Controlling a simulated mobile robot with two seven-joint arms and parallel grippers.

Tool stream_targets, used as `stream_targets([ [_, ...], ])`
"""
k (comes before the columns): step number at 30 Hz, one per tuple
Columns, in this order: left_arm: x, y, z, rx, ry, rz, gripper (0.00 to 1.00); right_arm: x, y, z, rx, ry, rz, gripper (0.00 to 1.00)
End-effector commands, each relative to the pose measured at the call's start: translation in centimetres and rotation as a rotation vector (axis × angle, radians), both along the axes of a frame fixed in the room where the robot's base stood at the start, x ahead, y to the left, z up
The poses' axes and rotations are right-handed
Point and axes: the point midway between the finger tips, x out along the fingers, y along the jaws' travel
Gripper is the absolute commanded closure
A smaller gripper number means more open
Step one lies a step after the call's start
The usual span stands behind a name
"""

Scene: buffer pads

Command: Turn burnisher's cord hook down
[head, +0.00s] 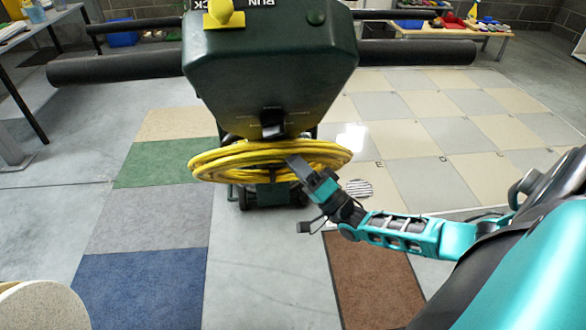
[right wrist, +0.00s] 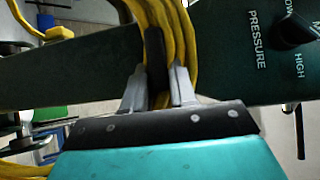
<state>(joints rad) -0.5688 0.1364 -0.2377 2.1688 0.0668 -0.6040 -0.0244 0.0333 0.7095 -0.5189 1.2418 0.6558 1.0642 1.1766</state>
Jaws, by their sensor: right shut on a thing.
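The burnisher (head: 270,70) is a dark green machine standing ahead of me in the head view. A coil of yellow cord (head: 225,162) hangs across its near side, below a black piece (head: 272,126) on the body. My right gripper (head: 298,163) reaches the coil from the right. In the right wrist view its two grey fingers (right wrist: 159,92) stand on either side of a black cord hook (right wrist: 155,55), with yellow cord strands (right wrist: 182,45) running beside it. The gripper is shut on the hook; whether cord is pinched too is unclear. My left gripper is not in view.
Carpet tiles, including a blue one (head: 140,290) and a brown one (head: 372,280), lie on the floor. A table (head: 15,45) stands at the left. A round beige object (head: 40,308) sits at the lower left.

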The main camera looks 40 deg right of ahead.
Motion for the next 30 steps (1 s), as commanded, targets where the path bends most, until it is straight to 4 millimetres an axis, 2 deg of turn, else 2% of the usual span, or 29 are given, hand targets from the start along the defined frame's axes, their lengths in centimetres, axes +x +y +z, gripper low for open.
stream_targets([
  [12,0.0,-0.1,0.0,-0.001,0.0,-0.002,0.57,1.0,-0.4,-1.0,0.213,-0.128,0.196,1.0],
  [30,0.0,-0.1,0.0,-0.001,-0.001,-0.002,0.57,1.6,-0.4,-1.5,0.34,-0.207,0.319,1.0],
])
